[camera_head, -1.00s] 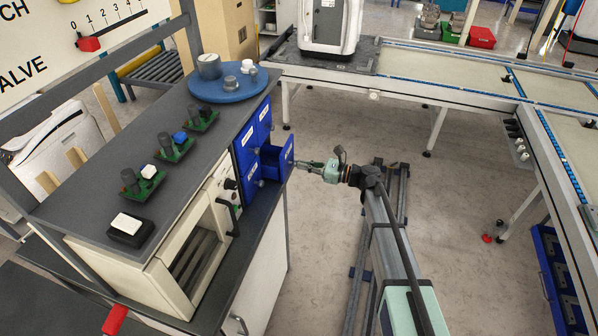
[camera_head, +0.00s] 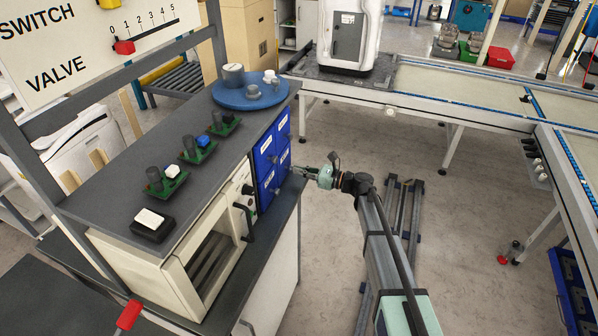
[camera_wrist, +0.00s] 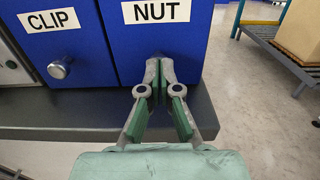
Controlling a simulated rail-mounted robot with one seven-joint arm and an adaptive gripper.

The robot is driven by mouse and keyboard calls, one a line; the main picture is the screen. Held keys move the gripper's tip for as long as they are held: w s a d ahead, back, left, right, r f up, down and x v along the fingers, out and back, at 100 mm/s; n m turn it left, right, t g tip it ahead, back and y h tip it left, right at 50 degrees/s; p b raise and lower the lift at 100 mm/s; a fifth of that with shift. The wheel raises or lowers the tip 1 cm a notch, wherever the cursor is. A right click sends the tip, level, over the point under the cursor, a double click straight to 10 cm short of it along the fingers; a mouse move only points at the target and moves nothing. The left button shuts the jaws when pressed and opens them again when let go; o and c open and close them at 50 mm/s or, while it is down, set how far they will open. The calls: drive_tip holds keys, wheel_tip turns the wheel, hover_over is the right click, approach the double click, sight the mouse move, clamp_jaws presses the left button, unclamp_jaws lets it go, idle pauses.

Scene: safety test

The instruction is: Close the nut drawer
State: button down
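The nut drawer (camera_wrist: 157,38) is a blue drawer with a white NUT label in the wrist view. In the head view it is the lower right drawer (camera_head: 284,161) of the blue cabinet, and its front looks about flush with the others. My gripper (camera_wrist: 157,68) points at the lower part of its front, with the fingertips brought together at or very near it. The nut drawer's knob is hidden behind the fingertips, and I see nothing held between them. In the head view my gripper (camera_head: 296,171) is just right of the drawer.
The CLIP drawer (camera_wrist: 52,45), with a round knob, is left of the nut drawer. A dark counter ledge (camera_wrist: 60,110) runs below the fronts. A blue round tray (camera_head: 228,97) with grey parts sits on top. A conveyor (camera_head: 420,82) stands behind; open floor lies right.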

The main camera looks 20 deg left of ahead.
drive_tip(key=d+b, duration=0.2)
drive_tip(key=d, duration=1.1)
drive_tip(key=shift+w+d+b, duration=0.3)
drive_tip(key=shift+d, duration=0.1)
drive_tip(key=s+d+f+n+h, duration=0.4)
drive_tip(key=s+d+f, duration=0.15)
drive_tip(key=f, duration=0.35)
drive_tip(key=s+d+f+n+g+h, duration=0.1)
drive_tip(key=s+d+f+n+h, duration=0.3)
drive_tip(key=s+f, duration=0.45)
drive_tip(key=s+d+f+n+h, duration=0.35)
drive_tip(key=s+d+f, duration=0.2)
drive_tip(key=f, duration=0.55)
drive_tip(key=s+d+f+n+g+h, duration=0.1)
drive_tip(key=s+d+f+n+h, duration=0.1)
drive_tip(key=s+d+f, duration=0.2)
drive_tip(key=s+d+f+n+g+h, duration=0.2)
drive_tip(key=s+d, duration=0.8)
drive_tip(key=s, duration=0.8)
drive_tip(key=s+d+f+n+g+h, duration=0.1)
drive_tip(key=s+d+f, duration=0.4)
drive_tip(key=s, duration=0.6)
drive_tip(key=d+n+h, duration=0.1)
drive_tip(key=d, duration=0.1)
drive_tip(key=shift+d+f+g, duration=0.3)
drive_tip(key=shift+d+g, duration=0.05)
drive_tip(key=shift+g, duration=0.05)
